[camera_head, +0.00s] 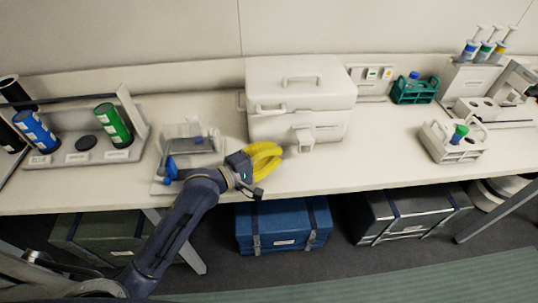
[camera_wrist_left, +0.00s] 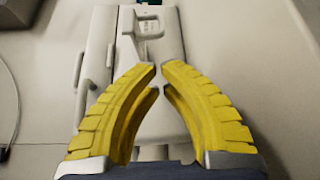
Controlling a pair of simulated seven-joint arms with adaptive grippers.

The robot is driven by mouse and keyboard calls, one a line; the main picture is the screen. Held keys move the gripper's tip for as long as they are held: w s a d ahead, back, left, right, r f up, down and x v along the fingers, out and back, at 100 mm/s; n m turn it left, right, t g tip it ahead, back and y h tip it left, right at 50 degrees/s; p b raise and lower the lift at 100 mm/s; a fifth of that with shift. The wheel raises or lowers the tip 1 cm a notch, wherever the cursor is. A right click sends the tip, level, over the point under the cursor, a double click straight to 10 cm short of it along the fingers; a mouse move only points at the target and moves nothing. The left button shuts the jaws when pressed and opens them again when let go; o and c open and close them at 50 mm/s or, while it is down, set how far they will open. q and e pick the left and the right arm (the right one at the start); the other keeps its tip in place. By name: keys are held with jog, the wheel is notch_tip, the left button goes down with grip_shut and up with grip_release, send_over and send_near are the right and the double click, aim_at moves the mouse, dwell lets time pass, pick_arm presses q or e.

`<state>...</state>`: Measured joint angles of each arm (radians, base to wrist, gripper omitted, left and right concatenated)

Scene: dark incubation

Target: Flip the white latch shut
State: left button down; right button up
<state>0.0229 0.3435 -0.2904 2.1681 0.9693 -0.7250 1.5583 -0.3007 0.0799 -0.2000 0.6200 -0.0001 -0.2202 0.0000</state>
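The white box (camera_head: 300,85) stands on the bench with its lid down. The white latch (camera_head: 303,138) sticks out from the lower front of the box. In the left wrist view, a pale bracket-like part, seemingly the latch (camera_wrist_left: 150,26), shows on the box face beyond my fingertips. My left gripper (camera_head: 278,153) is in front of the box, a little left of the latch and apart from it. Its yellow fingers (camera_wrist_left: 161,70) are drawn almost together at the tips, with nothing between them. My right gripper is not in view.
A clear rack with blue parts (camera_head: 188,140) stands left of the box, close behind my left arm. Further left is a stand with a blue bottle (camera_head: 37,131) and a green bottle (camera_head: 113,124). A white tube rack (camera_head: 453,143) stands right. The bench between is clear.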

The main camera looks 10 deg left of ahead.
aim_at(304, 141)
pick_arm(q)
jog(key=shift+x, duration=2.95)
jog(key=shift+d, duration=0.1)
